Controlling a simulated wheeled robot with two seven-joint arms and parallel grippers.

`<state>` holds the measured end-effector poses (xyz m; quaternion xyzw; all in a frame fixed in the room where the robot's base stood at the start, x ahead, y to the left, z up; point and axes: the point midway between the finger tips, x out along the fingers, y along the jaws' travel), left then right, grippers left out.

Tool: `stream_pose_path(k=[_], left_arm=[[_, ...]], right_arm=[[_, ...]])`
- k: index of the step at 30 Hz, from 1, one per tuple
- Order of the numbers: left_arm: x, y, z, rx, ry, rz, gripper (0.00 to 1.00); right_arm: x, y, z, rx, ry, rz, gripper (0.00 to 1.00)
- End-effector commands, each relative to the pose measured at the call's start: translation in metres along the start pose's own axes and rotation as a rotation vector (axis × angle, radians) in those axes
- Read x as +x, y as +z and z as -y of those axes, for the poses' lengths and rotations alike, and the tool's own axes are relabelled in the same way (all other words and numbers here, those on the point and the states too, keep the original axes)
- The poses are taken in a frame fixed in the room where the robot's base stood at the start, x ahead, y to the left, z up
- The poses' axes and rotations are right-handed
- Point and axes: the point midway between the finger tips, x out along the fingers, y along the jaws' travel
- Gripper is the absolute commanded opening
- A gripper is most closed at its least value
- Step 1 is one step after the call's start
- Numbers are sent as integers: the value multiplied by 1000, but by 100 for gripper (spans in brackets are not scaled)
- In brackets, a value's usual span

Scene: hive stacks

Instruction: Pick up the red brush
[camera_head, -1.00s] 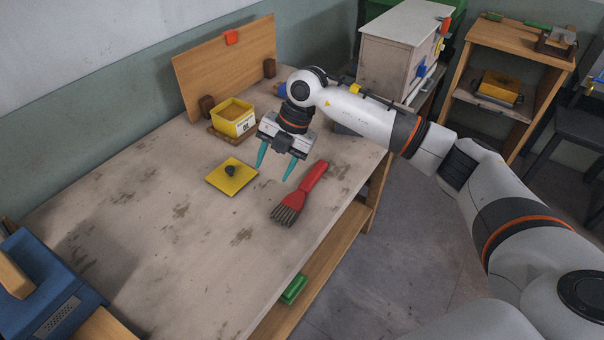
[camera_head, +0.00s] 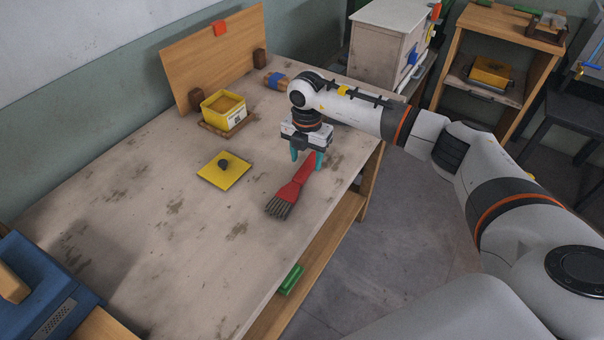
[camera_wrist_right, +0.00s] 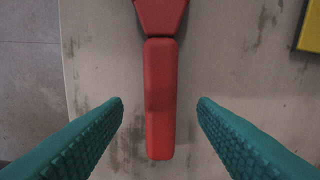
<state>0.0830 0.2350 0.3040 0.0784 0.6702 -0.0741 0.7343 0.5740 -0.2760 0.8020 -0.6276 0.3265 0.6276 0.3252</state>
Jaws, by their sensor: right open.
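The red brush (camera_head: 291,190) lies on the worn table (camera_head: 165,240), its dark bristles toward the front and its red handle pointing back right. My right gripper (camera_head: 307,160) is open over the handle end, its teal fingers pointing down. In the right wrist view the red handle (camera_wrist_right: 160,100) runs between the two open fingers (camera_wrist_right: 160,105), with a gap on each side. The fingers do not touch it. My left gripper is not in view.
A yellow lid with a dark knob (camera_head: 224,170) lies left of the brush. A yellow box (camera_head: 224,108) stands behind it by an upright wooden board (camera_head: 215,60). A blue case (camera_head: 40,295) is at front left. The table's right edge is near the brush.

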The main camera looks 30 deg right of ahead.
Motion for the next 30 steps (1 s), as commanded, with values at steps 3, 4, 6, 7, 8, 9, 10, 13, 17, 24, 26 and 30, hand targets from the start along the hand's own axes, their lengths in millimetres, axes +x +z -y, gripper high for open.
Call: stream_pose_path(k=[3,4,6,7,8,9,10,13,17,24,26,30], left_arm=[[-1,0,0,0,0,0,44],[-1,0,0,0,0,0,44],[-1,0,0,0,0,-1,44],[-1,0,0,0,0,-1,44],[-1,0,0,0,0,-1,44],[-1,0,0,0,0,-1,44],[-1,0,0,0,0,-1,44],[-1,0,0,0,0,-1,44],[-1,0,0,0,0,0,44],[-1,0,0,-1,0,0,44],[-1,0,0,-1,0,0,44],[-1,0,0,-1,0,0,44]], right_arm=[[16,0,0,1,1,2,53],[19,0,0,1,0,2,53],[23,0,0,0,-1,1,53],[24,0,0,0,-1,1,53],[24,0,0,0,-1,0,53],[24,0,0,0,-1,0,53],[24,0,0,0,-2,0,53],[24,0,0,0,-2,0,53],[24,0,0,0,-2,0,31],[24,0,0,0,-2,0,4],[24,0,0,0,-2,0,4],[20,0,1,0,-4,0,4]])
